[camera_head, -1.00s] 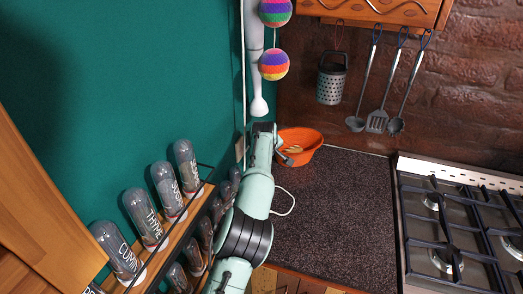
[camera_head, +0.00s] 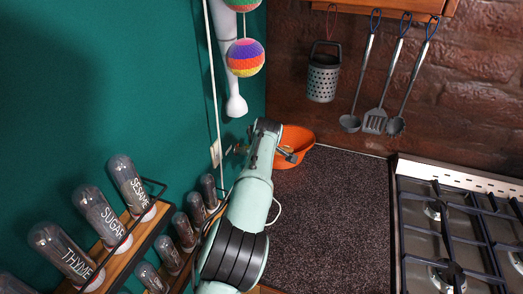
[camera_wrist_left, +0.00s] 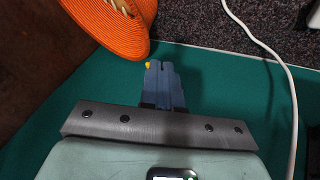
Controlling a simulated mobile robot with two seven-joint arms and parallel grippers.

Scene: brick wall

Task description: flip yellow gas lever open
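The yellow gas lever shows only as a small yellow tip (camera_wrist_left: 148,65), beside the left fingertip in the left wrist view. The rest of it is hidden, and I cannot pick it out clearly in the head view. My left gripper (camera_wrist_left: 162,66) has its blue-grey fingers close together, with only a thin notch between the tips. I cannot tell whether they touch the lever. In the head view my left arm reaches along the green wall to the back corner, and its fingers are not clear there. My right gripper is not in view.
An orange bowl (camera_head: 298,136) stands in the corner close to my left wrist. A spice rack with jars (camera_head: 128,184) is on the wall at left. A gas stove (camera_head: 430,245) stands right; the dark counter (camera_head: 335,215) between is clear.

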